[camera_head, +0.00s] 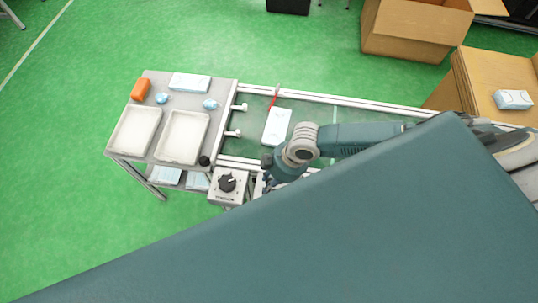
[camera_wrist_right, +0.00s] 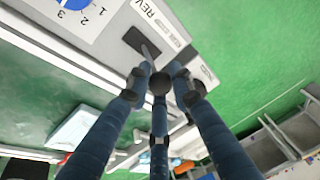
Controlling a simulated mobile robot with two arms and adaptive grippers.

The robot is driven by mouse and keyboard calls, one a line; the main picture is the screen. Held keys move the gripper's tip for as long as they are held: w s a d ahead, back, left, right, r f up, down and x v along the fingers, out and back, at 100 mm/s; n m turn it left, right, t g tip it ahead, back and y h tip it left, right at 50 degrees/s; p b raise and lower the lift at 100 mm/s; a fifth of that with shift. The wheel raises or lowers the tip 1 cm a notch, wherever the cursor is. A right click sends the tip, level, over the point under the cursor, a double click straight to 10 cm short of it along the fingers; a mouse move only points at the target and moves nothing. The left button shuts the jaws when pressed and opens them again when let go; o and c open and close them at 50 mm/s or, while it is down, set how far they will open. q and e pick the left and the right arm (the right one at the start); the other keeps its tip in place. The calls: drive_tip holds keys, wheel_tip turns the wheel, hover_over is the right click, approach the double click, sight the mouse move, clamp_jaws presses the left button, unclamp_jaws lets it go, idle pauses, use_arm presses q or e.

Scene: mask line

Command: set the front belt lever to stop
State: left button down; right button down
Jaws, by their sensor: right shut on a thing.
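The front belt lever (camera_wrist_right: 160,83) has a black ball knob and a thin stem rising from a dark slot in a light panel (camera_wrist_right: 182,42), which carries the letters REV and smaller print. In the right wrist view the dark blue fingers of my right gripper (camera_wrist_right: 160,78) close around the knob. In the head view my right gripper (camera_head: 268,166) is at the near side of the belt, hiding most of the lever and its box. The lever's exact setting cannot be read. My left gripper does not show.
A control box with a black dial (camera_head: 227,183) stands left of my gripper. A grey table (camera_head: 222,92) holds white trays, an orange item and blue pieces. A light blue pack (camera_head: 277,127) lies on the green belt. Cardboard boxes (camera_head: 412,30) stand at the back right.

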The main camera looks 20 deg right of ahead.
drive_tip(key=shift+s+d+f, duration=0.25)
drive_tip(key=shift+s+d, duration=0.05)
drive_tip(key=shift+s, duration=0.05)
drive_tip(key=c, duration=1.5)
unclamp_jaws()
drive_tip(key=shift+c, duration=0.2)
drive_tip(key=shift+w, duration=0.1)
drive_tip(key=shift+r, duration=0.15)
drive_tip(key=v, duration=1.2)
drive_tip(key=shift+a, duration=0.1)
